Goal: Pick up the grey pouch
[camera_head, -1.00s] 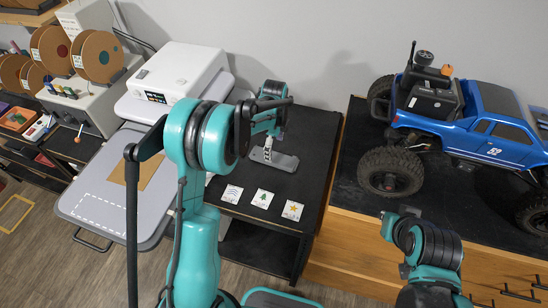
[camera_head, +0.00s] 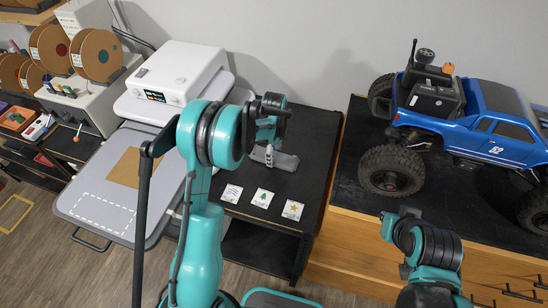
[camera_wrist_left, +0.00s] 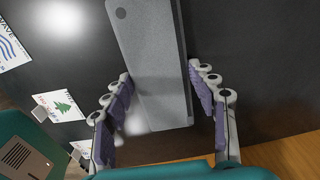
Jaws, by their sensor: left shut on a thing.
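The grey pouch (camera_head: 286,161) is a flat grey slab on the black side table, behind the row of cards. It also shows in the left wrist view (camera_wrist_left: 152,45), running from the top edge down between the fingers. My left gripper (camera_head: 268,154) reaches down onto it from above. In the left wrist view, the fingers of my left gripper (camera_wrist_left: 161,75) sit on either side of the pouch, shut on it. I cannot tell whether the pouch is clear of the tabletop.
Three picture cards, wave (camera_head: 232,194), tree (camera_head: 263,198) and star (camera_head: 293,210), lie along the front of the black table (camera_head: 315,150). A white press (camera_head: 180,75) stands left. A blue crawler truck (camera_head: 500,140) stands on the wooden bench at right.

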